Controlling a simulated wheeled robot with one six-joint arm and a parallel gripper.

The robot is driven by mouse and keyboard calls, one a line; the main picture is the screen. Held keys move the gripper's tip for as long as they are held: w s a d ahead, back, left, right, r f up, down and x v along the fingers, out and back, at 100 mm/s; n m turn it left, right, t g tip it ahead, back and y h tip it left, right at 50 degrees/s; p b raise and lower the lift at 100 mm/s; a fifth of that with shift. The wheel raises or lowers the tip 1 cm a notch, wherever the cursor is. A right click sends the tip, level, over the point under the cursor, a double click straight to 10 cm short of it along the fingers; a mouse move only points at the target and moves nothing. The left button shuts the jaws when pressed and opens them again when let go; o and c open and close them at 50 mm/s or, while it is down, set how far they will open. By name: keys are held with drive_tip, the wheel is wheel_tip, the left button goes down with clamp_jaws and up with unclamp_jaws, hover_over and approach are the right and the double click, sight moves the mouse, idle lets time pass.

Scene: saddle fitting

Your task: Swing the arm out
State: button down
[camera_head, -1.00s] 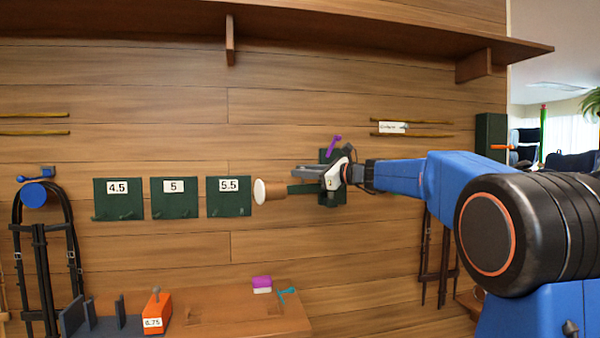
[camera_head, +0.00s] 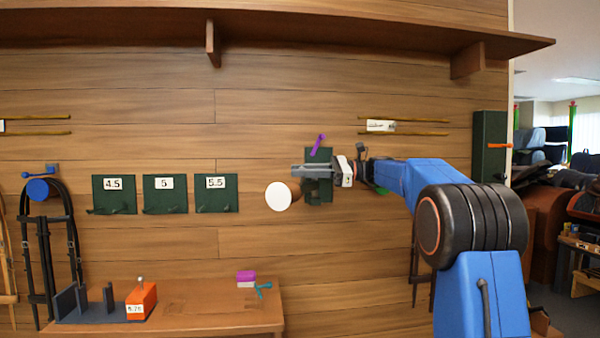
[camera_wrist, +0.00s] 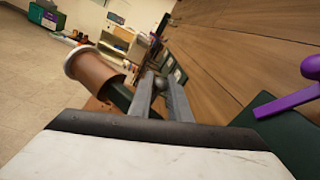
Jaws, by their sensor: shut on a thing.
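A brown round end with a white face (camera_head: 279,196) stands out from the wall beside a green wall plate (camera_head: 318,194), its white face turned largely toward the head camera. In the wrist view the brown end (camera_wrist: 97,74) sits on a dark green bar (camera_wrist: 120,95) that runs to my fingers. My gripper (camera_head: 297,170) is in front of the plate. In the wrist view its grey fingers (camera_wrist: 160,84) are shut at the bar, with a small dark knob showing between the tips. The exact grip is partly hidden. A purple lever (camera_head: 318,144) sticks up at the plate's top.
Green plates marked 4.5 (camera_head: 113,194), 5 (camera_head: 164,194) and 5.5 (camera_head: 216,193) hang to the left. A wooden bench (camera_head: 215,310) below carries an orange block (camera_head: 141,301) and a purple-and-white item (camera_head: 246,279). A shelf (camera_head: 330,40) runs overhead.

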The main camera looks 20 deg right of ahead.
drive_tip(key=shift+s+d+g, duration=0.15)
drive_tip(key=shift+d+g, duration=0.1)
drive_tip(key=shift+g, duration=0.05)
drive_tip(key=c, duration=1.7)
unclamp_jaws()
drive_tip(key=shift+d, duration=0.1)
wheel_tip(320, 180, up, 10)
